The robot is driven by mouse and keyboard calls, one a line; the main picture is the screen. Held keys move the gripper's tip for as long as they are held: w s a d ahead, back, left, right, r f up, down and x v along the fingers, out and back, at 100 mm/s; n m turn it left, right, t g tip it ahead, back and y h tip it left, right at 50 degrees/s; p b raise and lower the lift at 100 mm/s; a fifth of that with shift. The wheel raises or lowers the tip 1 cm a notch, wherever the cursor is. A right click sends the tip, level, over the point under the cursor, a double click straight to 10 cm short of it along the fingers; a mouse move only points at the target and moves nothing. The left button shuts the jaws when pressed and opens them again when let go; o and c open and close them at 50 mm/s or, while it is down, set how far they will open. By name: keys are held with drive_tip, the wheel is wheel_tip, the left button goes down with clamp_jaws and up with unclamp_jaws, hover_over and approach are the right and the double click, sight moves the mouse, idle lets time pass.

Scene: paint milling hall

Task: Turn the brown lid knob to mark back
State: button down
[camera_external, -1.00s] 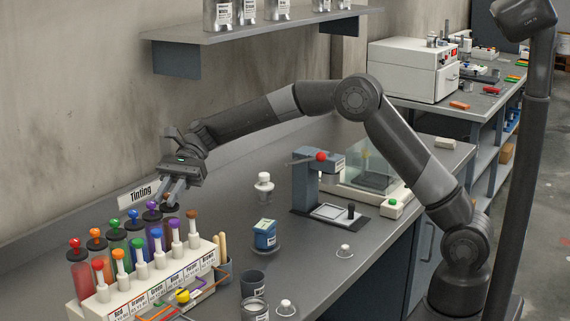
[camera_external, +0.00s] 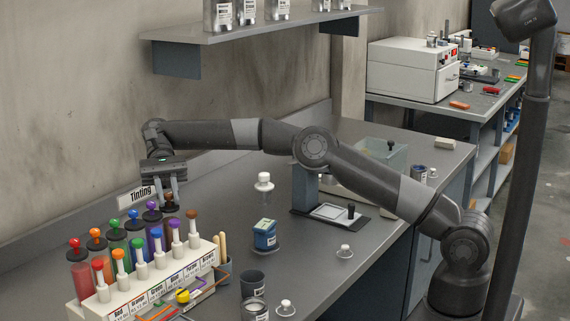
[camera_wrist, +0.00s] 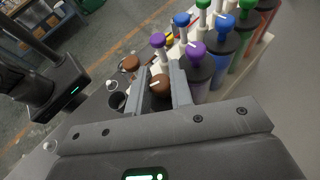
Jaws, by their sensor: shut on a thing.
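The brown lid knob (camera_external: 168,197) tops the last jar at the far right end of the back row of paint jars. In the wrist view the brown knob (camera_wrist: 160,88) sits between the two fingers and shows a short white mark line pointing toward the left finger. My gripper (camera_external: 169,201) points down from above and is shut on the knob, one finger on each side. The wrist view shows both fingers of my gripper (camera_wrist: 160,75) against it. The jar body below is mostly hidden.
A purple-knobbed jar (camera_external: 151,213) stands close by on the left. The white rack (camera_external: 133,298) in front holds several dispensers, one with a brown top (camera_external: 192,214). A Tinting sign (camera_external: 136,196) stands behind. The bench is clear to the right, up to a white stoppered item (camera_external: 264,182).

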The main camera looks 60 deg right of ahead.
idle(0.7)
drive_tip(key=c, duration=1.3)
unclamp_jaws()
drive_tip(key=shift+m+t, duration=0.3)
drive_tip(key=m+t+y, duration=0.4)
drive_tip(key=m+t, duration=0.1)
drive_tip(key=shift+m+t, duration=0.3)
drive_tip(key=shift+m, duration=0.1)
drive_tip(key=m+t, duration=0.7)
drive_tip(key=t, duration=0.1)
drive_tip(key=shift+s+y, duration=0.15)
drive_tip(key=shift+y, duration=0.25)
drive_tip(key=v, duration=1.1)
drive_tip(key=shift+s+d+r+n+h, duration=0.15)
drive_tip(key=shift+s+d+n+h, duration=0.85)
drive_tip(key=shift+s+d+n, duration=1.4)
drive_tip(key=shift+s+d+r+n+h, duration=0.15)
drive_tip(key=shift+s+d+n+h, duration=1.25)
drive_tip(key=shift+s, duration=1.95)
drive_tip(key=shift+s+d+r+n+h, duration=0.15)
drive_tip(key=shift+s+d+n+h, duration=0.45)
drive_tip(key=shift+s+d+n, duration=1.55)
